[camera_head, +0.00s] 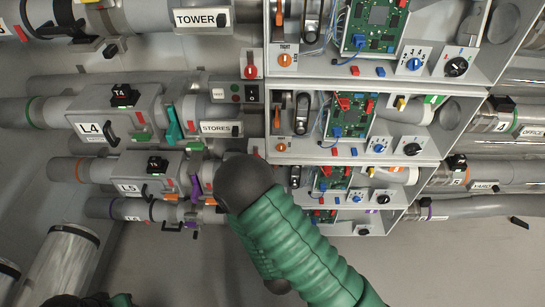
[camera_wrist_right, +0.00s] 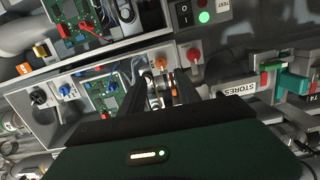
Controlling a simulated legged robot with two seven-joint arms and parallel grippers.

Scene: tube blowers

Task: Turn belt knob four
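An orange belt knob (camera_head: 281,147) is on the panel of the second row, the row beside the L4, T4 and STORES labels. In the right wrist view an orange knob (camera_wrist_right: 160,63) shows just beyond the fingertips, in line with the gap between them. My right gripper (camera_wrist_right: 158,84) is open, with its two dark fingers apart and nothing visibly held. I cannot tell whether a finger touches the knob. In the head view my dark wrist and green arm hide the gripper. My left gripper is not visible; only a green piece of my arm shows at bottom left.
Another orange knob (camera_head: 285,60) marked TIGHT is in the row above. Blue knob (camera_head: 379,145) and black knob (camera_head: 411,149) are to the right. A STORES plate (camera_head: 220,128) and teal handle (camera_head: 173,126) stand at left. Bay walls divide the rows.

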